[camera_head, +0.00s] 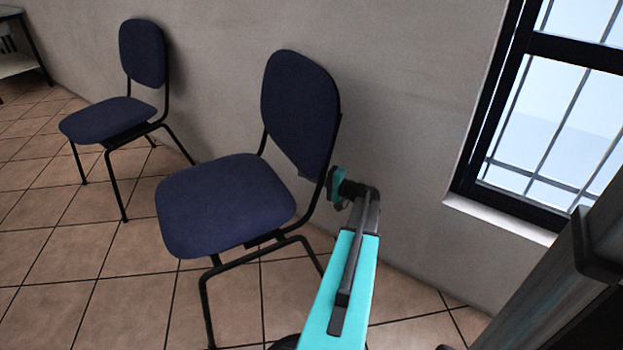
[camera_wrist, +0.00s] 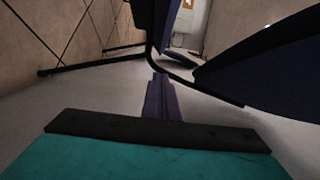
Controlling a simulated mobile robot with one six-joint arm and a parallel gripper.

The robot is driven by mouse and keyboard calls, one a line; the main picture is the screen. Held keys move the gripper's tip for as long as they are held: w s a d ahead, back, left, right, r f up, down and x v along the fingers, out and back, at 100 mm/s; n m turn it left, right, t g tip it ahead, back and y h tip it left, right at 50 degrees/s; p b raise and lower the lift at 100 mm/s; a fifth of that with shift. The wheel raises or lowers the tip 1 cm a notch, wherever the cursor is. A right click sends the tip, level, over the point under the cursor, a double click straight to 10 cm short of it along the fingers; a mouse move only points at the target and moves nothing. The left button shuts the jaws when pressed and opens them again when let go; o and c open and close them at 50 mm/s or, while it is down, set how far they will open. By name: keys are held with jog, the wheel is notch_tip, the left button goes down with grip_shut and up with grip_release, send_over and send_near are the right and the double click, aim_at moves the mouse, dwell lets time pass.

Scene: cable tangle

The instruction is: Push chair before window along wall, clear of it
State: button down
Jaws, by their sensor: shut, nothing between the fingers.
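The nearer chair (camera_head: 225,203) has a dark blue seat and backrest on a black metal frame. It stands upright against the wall, left of the barred window (camera_head: 560,110), with a stretch of bare wall between them. My gripper (camera_head: 335,188) is at the right side of this chair, by the frame low on the backrest. Whether it touches the frame cannot be told. In the wrist view, my gripper's closed fingers (camera_wrist: 158,84) point at the chair's black frame (camera_wrist: 166,66), with nothing between them.
A second blue chair (camera_head: 108,118) stands farther left along the wall (camera_head: 400,100), with a gap of floor between the chairs. A table (camera_head: 18,62) shows at the far left edge. The tiled floor (camera_head: 60,270) is open at the front left.

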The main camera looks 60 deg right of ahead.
aim_at(267, 185)
jog(key=w+a+b, duration=0.3)
jog(key=w+a, duration=0.1)
jog(key=w, duration=0.3)
dwell(0.5)
jog(key=shift+a, duration=0.1)
jog(key=shift+w+a+b, duration=0.2)
jog(key=shift+w+a, duration=0.1)
jog(key=shift+a, duration=1.1)
jog(key=shift+w+a+b, duration=0.25)
jog(key=shift+w+a, duration=0.05)
jog(key=shift+a, duration=1.1)
jog(key=shift+w+a+b, duration=0.2)
jog(key=shift+w+a, duration=0.1)
jog(key=shift+a, duration=1.1)
jog(key=shift+d, duration=0.2)
